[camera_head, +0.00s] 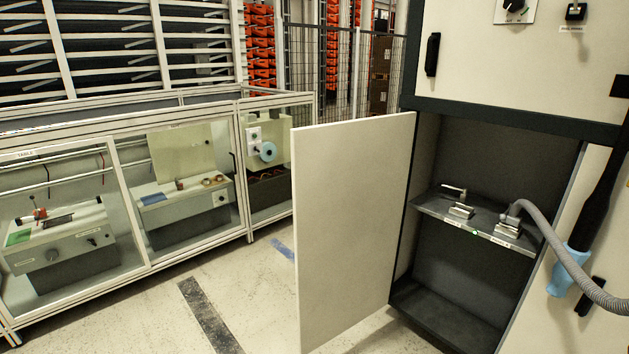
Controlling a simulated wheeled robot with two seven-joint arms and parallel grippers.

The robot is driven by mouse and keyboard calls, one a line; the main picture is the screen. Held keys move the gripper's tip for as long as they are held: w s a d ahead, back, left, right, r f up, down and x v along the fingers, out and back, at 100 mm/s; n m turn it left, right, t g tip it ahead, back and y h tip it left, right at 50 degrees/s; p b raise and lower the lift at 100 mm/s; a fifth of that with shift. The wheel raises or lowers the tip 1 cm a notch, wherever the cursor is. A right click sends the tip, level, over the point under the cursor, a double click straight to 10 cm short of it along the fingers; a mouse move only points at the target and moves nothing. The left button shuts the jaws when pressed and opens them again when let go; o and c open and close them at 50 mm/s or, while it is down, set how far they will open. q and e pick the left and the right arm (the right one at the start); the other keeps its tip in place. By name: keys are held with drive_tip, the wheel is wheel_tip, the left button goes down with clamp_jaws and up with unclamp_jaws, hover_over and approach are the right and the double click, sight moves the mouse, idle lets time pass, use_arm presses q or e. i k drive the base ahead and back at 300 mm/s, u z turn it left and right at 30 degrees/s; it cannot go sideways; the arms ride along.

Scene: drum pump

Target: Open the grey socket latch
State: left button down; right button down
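Inside the open cabinet at right, a grey shelf (427,207) carries two metal sockets. The left socket (461,210) has a lever (454,188) reaching up and to the left; no hose is on it. The right socket (508,229) has the end of a ribbed grey hose (545,226) at it. Its latch is small and partly covered by the hose end, so its position is unclear. Both sockets look grey, and their labels are too small to read. Neither of my grippers is in view.
The cabinet's pale door (352,230) stands open left of the shelf. The hose runs down right past a black rod (601,190) with a light blue end (569,268). A black handle (590,297) is close by. Glazed benches (130,200) stand left; floor between is clear.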

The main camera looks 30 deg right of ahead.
sight(502, 216)
drive_tip(key=z, duration=0.35)
drive_tip(key=i, duration=1.45)
drive_tip(key=z, duration=1.15)
drive_tip(key=i, duration=0.6)
drive_tip(key=z, duration=0.4)
